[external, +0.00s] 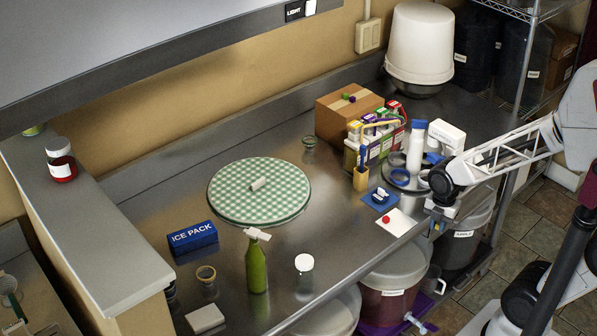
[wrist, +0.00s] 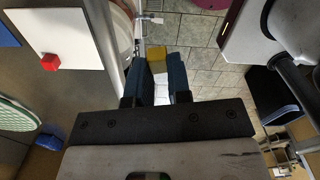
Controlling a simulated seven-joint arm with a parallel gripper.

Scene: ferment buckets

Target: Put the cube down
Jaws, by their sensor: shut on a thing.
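My gripper (external: 440,214) is at the counter's front right edge in the external view, to the right of a white card (external: 402,226). In the wrist view its dark blue fingers (wrist: 158,74) are shut on a small yellow cube (wrist: 156,52), which shows at the fingertips with tiled floor behind it. The cube is too small to make out clearly in the external view. A red cube (external: 386,220) lies on the white card; it also shows in the wrist view (wrist: 50,62), left of my fingers.
The steel counter (external: 340,250) has free room left of the card. A blue holder (external: 381,200), a marker cup (external: 361,180) and a round tray stand behind the card. A green bottle (external: 256,265) stands farther left. Buckets (external: 392,285) sit below the edge.

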